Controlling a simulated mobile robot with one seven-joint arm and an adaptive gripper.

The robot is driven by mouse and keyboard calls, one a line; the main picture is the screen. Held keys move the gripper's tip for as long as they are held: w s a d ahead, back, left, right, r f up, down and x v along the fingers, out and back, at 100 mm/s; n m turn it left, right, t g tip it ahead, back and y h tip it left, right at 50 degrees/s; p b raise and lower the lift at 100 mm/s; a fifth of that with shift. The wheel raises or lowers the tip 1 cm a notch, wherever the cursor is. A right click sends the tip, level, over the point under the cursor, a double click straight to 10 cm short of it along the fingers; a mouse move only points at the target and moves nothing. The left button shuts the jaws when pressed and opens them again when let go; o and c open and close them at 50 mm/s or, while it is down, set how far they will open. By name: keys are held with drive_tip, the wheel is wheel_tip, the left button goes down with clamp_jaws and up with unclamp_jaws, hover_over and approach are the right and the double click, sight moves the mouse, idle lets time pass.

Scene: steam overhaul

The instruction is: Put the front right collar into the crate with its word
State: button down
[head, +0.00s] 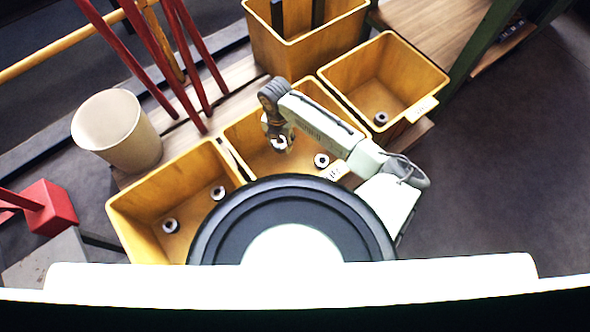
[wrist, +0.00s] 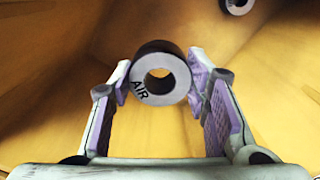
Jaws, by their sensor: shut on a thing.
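My gripper (wrist: 162,82) is shut on a collar (wrist: 172,85), a short dark ring with a pale face and a round hole. The word AIR is on its face in the wrist view. In the head view the gripper (head: 281,138) and the held collar (head: 279,145) are over the middle yellow crate (head: 236,139). I cannot tell how far above its floor they are. That crate's label (head: 335,171) shows at its near right edge, too small to read. Another collar (head: 321,160) lies inside that crate; a collar (wrist: 237,5) also shows at the wrist view's top edge.
The left yellow crate (head: 125,205) has two collars (head: 218,193) in it. The right crate (head: 440,80) has one collar (head: 380,118) and a pale label (head: 421,109). A taller yellow bin (head: 275,52), a beige bucket (head: 120,130) and red bars (head: 160,50) stand behind.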

drive_tip(key=s+d+f+n, duration=0.1)
drive_tip(key=s+f+n, duration=0.1)
drive_tip(key=f, duration=0.2)
drive_tip(key=s+d+f+n+b, duration=0.1)
drive_tip(key=s+f+n, duration=0.1)
drive_tip(key=f, duration=0.1)
drive_tip(key=s+d+f+n, duration=0.1)
drive_tip(key=s+f+n, duration=0.1)
drive_tip(key=s+f, duration=0.1)
drive_tip(key=shift+d+f+n, duration=0.35)
drive_tip(key=shift+f+n, duration=0.05)
drive_tip(key=shift+f, duration=0.45)
drive_tip(key=shift+f+b, duration=0.4)
drive_tip(key=shift+f, duration=2)
drive_tip(key=shift+f, duration=0.1)
drive_tip(key=shift+f, duration=0.25)
drive_tip(key=c, duration=0.9)
unclamp_jaws()
wheel_tip(320, 180, up, 13)
drive_tip(key=shift+f+p, duration=0.15)
drive_tip(key=shift+p, duration=0.25)
